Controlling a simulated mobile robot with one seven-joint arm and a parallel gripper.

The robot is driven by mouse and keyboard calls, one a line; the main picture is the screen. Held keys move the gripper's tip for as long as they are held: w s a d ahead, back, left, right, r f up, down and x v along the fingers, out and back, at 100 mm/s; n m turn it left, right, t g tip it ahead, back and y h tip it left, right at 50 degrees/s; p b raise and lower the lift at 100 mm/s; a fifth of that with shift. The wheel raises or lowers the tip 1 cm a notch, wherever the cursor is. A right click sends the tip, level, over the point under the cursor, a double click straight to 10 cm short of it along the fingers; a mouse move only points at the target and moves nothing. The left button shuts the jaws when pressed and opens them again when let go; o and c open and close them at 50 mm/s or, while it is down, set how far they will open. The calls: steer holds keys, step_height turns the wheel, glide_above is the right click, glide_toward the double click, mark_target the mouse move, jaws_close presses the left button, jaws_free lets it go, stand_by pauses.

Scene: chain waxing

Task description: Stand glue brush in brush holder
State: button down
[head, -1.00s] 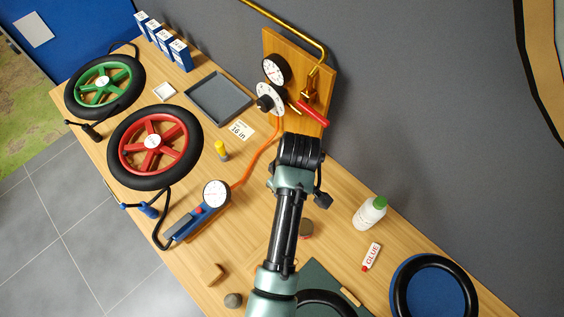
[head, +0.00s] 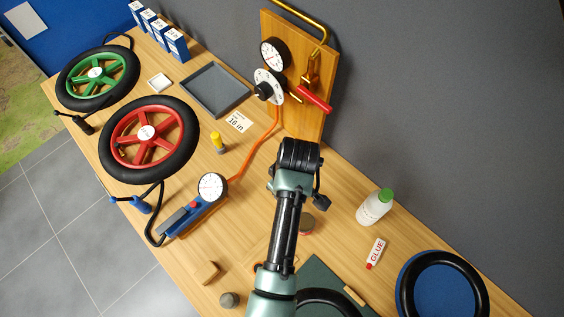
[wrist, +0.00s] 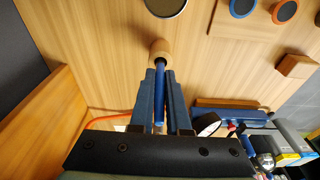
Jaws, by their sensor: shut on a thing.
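The glue brush shows in the wrist view as a thin blue handle (wrist: 160,100) between the two fingers. My gripper (wrist: 160,74) is shut on this handle. A small round wooden cup, which looks like the brush holder (wrist: 158,46), stands on the table just beyond the fingertips. The brush's far end lines up with the cup's dark opening. I cannot tell how deep it is inside. In the head view my arm's wrist hides the fingers, the brush and the cup.
A round tin (head: 307,223), a white bottle (head: 374,207) and a glue tube (head: 375,254) lie right of my arm. The upright gauge board (head: 297,85) stands behind it. An orange hose (head: 258,150) runs left to a blue pump (head: 190,217). Wheels lie at the far left.

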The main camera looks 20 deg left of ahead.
steer(key=c, duration=0.8)
jaws_free()
steer(key=shift+r, duration=0.1)
steer(key=shift+s+d+r+p, duration=0.15)
steer(key=shift+d+r+p, duration=0.2)
steer(key=shift+r, duration=1.75)
steer(key=shift+s+d+r+p, duration=0.1)
steer(key=shift+d+r+p, duration=0.25)
steer(key=shift+r, duration=1.75)
steer(key=shift+s+d+r+p, duration=0.15)
steer(key=shift+d+r+p, duration=0.15)
steer(key=shift+r, duration=1.8)
